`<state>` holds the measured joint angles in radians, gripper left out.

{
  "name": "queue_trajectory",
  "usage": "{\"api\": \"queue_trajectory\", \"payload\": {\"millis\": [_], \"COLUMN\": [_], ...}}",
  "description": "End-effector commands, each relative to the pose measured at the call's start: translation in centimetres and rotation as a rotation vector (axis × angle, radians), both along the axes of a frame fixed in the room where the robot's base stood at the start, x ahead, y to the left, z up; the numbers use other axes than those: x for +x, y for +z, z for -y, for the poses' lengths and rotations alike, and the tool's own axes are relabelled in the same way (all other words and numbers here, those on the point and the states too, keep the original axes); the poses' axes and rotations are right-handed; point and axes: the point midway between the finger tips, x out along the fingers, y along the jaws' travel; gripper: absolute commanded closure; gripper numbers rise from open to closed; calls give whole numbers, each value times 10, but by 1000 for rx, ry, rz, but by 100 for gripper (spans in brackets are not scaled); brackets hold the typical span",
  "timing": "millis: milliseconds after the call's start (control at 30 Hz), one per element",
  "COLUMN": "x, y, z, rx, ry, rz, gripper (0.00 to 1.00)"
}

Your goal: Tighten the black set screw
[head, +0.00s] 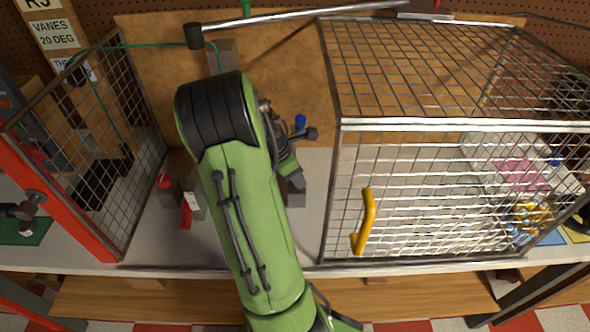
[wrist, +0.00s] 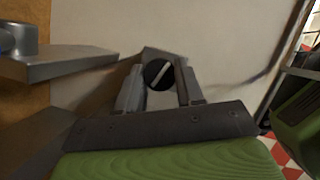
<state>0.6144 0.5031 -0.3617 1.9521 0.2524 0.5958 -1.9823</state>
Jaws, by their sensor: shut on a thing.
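The black set screw (wrist: 158,75) shows in the wrist view as a round black head with a pale diagonal slot. It sits against a grey block just beyond my gripper. My gripper (wrist: 158,82) has one finger on each side of the head and is shut on it. How far the fingertips reach around the screw is hard to tell. In the head view my green arm hides the screw and most of my gripper.
A grey metal plate (wrist: 70,66) juts in from the left in the wrist view. In the head view a wire-mesh cage (head: 430,190) with a yellow handle (head: 365,220) stands at right. A mesh panel (head: 95,130) with a red frame stands at left. A red tag (head: 186,213) hangs near my arm.

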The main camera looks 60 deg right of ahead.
Motion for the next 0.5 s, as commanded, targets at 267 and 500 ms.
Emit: {"api": "queue_trajectory", "payload": {"millis": [267, 500], "x": [1, 2], "y": [4, 3], "z": [1, 3], "rx": [1, 0], "ry": [-260, -489], "rz": [-3, -2], "gripper": [93, 93]}}
